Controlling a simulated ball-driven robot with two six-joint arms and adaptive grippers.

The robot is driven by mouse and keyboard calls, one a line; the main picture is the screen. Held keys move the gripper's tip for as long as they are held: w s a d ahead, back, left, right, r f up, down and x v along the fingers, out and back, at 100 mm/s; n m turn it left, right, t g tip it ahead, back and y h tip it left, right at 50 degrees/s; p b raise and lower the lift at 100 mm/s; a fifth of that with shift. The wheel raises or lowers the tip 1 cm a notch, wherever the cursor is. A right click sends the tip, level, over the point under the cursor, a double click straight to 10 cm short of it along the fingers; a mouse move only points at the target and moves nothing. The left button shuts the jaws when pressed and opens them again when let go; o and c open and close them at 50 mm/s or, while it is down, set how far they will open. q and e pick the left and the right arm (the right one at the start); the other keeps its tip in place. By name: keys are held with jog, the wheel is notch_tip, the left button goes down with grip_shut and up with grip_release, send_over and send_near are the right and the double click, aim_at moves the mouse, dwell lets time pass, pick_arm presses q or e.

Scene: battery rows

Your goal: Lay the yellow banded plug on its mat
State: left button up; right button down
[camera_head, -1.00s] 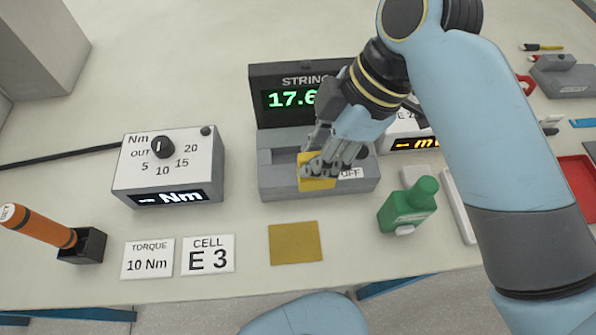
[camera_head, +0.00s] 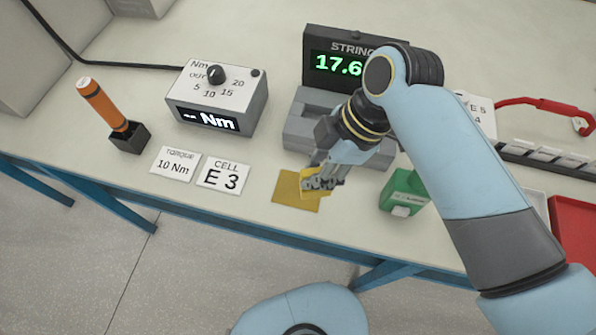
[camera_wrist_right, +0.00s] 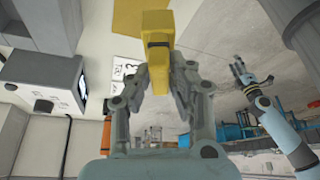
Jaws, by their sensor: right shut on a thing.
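The yellow plug (camera_head: 308,184) is held in my right gripper (camera_head: 322,182), which is shut on it. In the wrist view the plug (camera_wrist_right: 158,45) sits between the fingers of my right gripper (camera_wrist_right: 180,85). The flat yellow mat (camera_head: 287,194) lies near the table's front edge. The plug and fingertips overlap its right part in the head view; I cannot tell whether they touch it. The mat (camera_wrist_right: 128,14) also shows beyond the plug in the wrist view. My left gripper (camera_wrist_right: 239,70) shows small in the wrist view, away from the table things; its jaws are unclear.
A grey tester with a green display (camera_head: 340,66) stands behind the mat.

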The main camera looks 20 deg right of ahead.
jog(key=w+f, duration=0.1)
jog(key=f, duration=0.1)
jog(key=w+a+f, duration=0.1)
jog(key=f, duration=0.1)
jog(key=w+f, duration=0.2)
jog(key=shift+a+f, duration=0.35)
jog(key=shift+a, duration=0.05)
jog(key=c, duration=1.7)
grip_release()
jog(key=shift+f, duration=0.15)
jog(key=o, duration=0.5)
pick_arm(q)
jog(key=s, duration=0.3)
jog(key=shift+d, duration=0.25)
